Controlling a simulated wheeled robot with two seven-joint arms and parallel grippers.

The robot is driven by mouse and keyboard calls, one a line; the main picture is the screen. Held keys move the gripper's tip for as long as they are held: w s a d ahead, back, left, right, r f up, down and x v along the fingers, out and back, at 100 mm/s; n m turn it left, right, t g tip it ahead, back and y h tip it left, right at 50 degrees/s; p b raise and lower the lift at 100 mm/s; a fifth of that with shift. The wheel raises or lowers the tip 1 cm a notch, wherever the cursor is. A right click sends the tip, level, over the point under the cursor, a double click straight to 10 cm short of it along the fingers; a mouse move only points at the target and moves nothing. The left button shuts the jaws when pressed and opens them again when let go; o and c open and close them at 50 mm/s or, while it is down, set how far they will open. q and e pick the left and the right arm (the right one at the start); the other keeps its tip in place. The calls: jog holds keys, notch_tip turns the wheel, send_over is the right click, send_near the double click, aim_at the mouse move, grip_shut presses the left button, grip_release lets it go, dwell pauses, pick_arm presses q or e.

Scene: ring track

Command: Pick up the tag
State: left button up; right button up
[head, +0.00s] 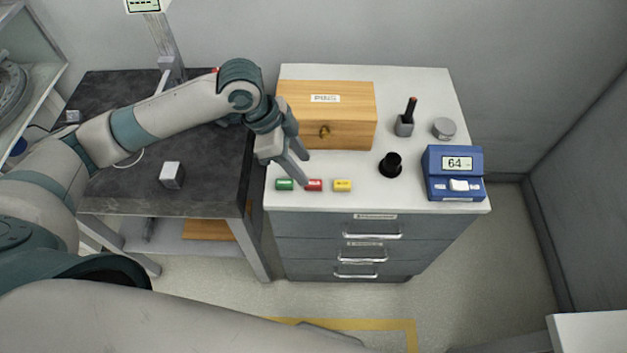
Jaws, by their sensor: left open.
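Three small tags lie in a row near the front edge of the white cabinet top (410,100): a green tag (285,184), a red tag (314,185) and a yellow tag (343,185). The task does not say which one is meant. My left gripper (305,169) is open, reaching in from the left with its fingers pointing down at the red tag. One fingertip overlaps the red tag's left end in the picture; I cannot tell whether it touches. The jaws look empty. My right gripper is not in view.
Behind the tags stands a wooden box (350,128) with a knob. To the right are a black cup-like piece (391,165), a blue device reading 64 (454,174), a holder with a pen-like handle (405,124) and a grey disc (444,128). A dark table (215,185) adjoins on the left.

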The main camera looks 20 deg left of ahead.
aim_at(313, 183)
pick_arm(q)
jog(key=shift+x, duration=1)
jog(key=shift+w+d+f+p, duration=0.1)
jog(key=shift+d+f+p, duration=0.05)
jog(key=shift+f+p, duration=0.4)
jog(key=p+x, duration=0.1)
jog(key=x, duration=0.2)
jog(key=shift+f, duration=0.1)
jog(key=shift+w+f+p, duration=0.1)
jog(key=shift+f+p, duration=0.2)
jog(key=shift+f, duration=0.25)
grip_shut()
